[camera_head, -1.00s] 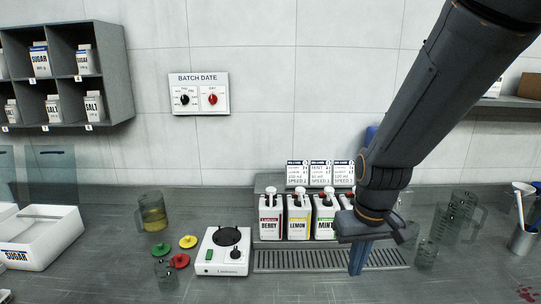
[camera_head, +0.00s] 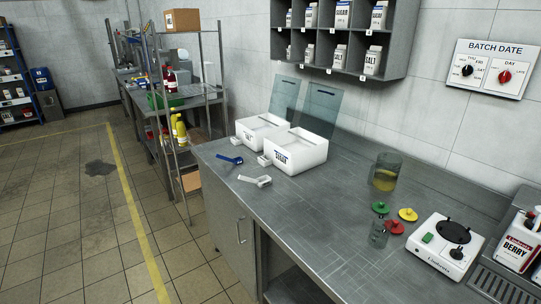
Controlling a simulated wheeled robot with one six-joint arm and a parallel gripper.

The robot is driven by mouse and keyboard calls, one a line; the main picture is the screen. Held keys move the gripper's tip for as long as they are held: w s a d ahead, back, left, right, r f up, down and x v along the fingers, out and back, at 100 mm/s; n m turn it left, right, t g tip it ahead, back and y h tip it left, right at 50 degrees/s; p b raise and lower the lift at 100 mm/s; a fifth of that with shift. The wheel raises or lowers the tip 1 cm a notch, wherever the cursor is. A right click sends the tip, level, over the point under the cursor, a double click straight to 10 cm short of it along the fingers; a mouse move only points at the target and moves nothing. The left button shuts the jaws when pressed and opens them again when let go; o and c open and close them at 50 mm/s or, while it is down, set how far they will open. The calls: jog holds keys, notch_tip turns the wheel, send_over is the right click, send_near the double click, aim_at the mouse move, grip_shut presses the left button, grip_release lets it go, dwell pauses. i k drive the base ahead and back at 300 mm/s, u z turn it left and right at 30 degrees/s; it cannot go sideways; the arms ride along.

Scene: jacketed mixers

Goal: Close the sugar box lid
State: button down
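The sugar box (camera_head: 308,158) is the nearer and right one of two white boxes on the steel counter. The blue label on its front is too small to read clearly now. Its clear lid (camera_head: 320,108) stands raised and tilted back at the rear, so the box is open at the top. My gripper and arm are not in view.
A second white box (camera_head: 250,125) stands close on the left, its clear lid (camera_head: 285,96) also up. A blue scoop (camera_head: 229,159) and a white scoop (camera_head: 255,181) lie in front. A jug (camera_head: 386,172), coloured discs and a mixer base (camera_head: 443,246) stand right. The counter (camera_head: 310,215) is clear between.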

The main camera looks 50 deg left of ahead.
aim_at(295, 151)
jog(key=u, duration=1.65)
jog(key=k, duration=0.65)
jog(key=u, duration=0.75)
jog(key=i, duration=0.8)
jog(key=u, duration=0.8)
jog(key=i, duration=0.75)
jog(key=z, duration=0.65)
jog(key=i, duration=0.75)
jog(key=z, duration=0.8)
